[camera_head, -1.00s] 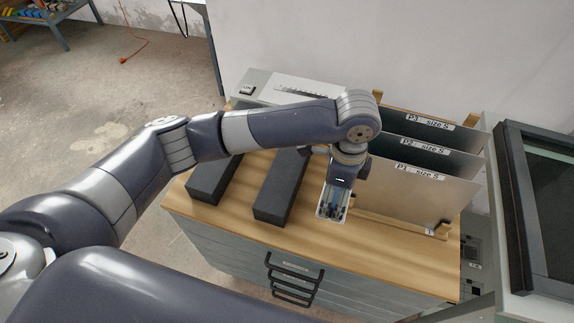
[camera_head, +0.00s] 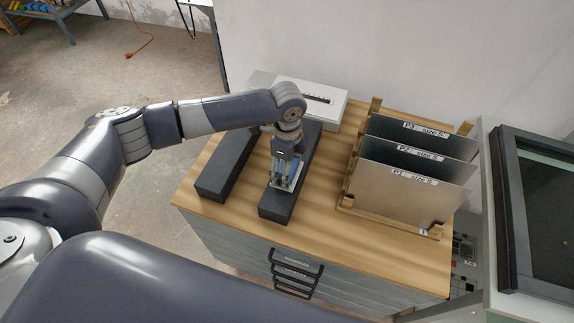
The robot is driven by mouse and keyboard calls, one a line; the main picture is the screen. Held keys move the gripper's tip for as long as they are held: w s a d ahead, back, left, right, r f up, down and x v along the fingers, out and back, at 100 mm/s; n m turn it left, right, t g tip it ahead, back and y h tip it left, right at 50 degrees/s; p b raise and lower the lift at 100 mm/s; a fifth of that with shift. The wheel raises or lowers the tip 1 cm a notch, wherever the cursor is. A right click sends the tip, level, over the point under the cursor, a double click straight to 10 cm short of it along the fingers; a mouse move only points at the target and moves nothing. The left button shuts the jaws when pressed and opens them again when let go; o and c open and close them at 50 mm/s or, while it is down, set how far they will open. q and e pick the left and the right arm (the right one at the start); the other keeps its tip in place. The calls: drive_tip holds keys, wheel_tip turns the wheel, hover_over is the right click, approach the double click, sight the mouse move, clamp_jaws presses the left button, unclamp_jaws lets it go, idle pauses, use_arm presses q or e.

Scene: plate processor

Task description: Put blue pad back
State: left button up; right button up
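My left gripper (camera_head: 284,183) points down over the right one of two long black blocks (camera_head: 276,206) on the wooden cabinet top. A small blue pad with a pale edge (camera_head: 296,178) shows at its fingers, and the gripper appears shut on it. The fingers hide part of the pad. The pad is over the front half of the block; I cannot tell whether it touches it. The left black block (camera_head: 224,166) lies parallel to it, with nothing on top. My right gripper is not in view.
A wooden rack (camera_head: 388,224) with upright plates labelled P1 (camera_head: 405,197), P2 and P3 stands to the right. A light grey box device (camera_head: 315,98) is at the back. Bare wooden top (camera_head: 325,205) lies between block and rack. A black-framed unit (camera_head: 508,210) stands far right.

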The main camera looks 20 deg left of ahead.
use_arm(q)
drive_tip(key=shift+f, duration=0.5)
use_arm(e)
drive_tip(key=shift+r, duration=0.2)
use_arm(q)
drive_tip(key=o, duration=1)
drive_tip(key=shift+f, duration=0.1)
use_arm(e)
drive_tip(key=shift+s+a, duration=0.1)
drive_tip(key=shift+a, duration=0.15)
use_arm(q)
drive_tip(key=shift+r, duration=0.45)
wheel_tip(320, 180, up, 10)
drive_tip(key=b, duration=0.3)
drive_tip(key=shift+r, duration=0.7)
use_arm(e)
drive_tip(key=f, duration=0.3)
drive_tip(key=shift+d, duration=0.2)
